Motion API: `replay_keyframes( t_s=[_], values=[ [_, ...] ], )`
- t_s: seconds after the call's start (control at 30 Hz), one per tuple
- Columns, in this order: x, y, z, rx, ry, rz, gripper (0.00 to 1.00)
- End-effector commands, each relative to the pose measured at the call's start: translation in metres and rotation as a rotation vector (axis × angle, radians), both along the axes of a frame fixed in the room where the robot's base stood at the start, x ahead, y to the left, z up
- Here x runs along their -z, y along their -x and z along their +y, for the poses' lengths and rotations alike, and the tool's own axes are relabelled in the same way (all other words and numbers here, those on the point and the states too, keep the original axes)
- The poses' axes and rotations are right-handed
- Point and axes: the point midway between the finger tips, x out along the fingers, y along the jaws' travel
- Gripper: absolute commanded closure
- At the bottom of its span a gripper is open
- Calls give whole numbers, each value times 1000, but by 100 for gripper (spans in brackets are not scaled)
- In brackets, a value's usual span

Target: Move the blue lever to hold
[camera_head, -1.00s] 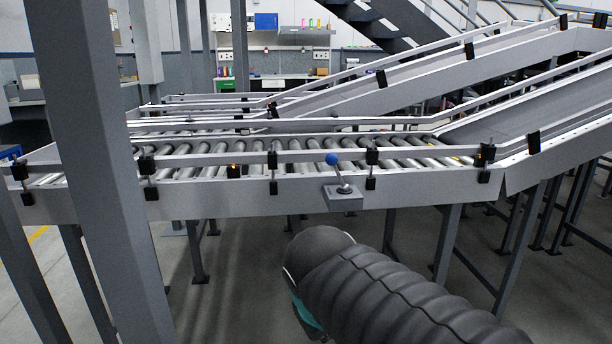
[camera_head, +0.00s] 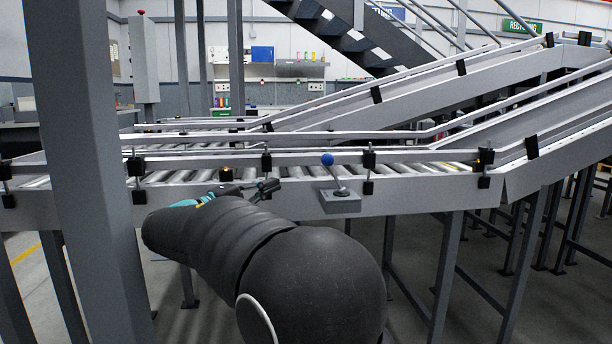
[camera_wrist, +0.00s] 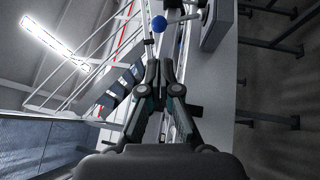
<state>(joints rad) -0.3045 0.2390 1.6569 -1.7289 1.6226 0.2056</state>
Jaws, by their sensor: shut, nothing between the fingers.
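The blue lever (camera_head: 328,160) has a round blue knob on a thin metal stem, which rises from a grey box (camera_head: 340,201) on the side of the conveyor. The stem tilts a little to the left in the head view. My gripper (camera_head: 268,187) is in front of the conveyor rail, to the left of the lever and apart from it. The fingers are together and hold nothing. No lever position labels are readable.
The roller conveyor (camera_head: 400,168) runs behind the lever, with guard rails and black clamps (camera_head: 369,160) close by. A grey post (camera_head: 85,170) stands at the left.

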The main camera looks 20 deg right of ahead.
Motion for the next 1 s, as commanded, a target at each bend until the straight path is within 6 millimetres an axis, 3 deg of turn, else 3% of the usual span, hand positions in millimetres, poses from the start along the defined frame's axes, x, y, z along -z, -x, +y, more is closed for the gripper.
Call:
replay_keyframes(
  t_s=[0.17,0.7,1.0],
  values=[
    [-3,-5,-11,1,9,-5,100],
    [-20,-33,-101,2,8,-4,100],
    [-25,-42,-128,-1,7,-3,100]
  ],
)
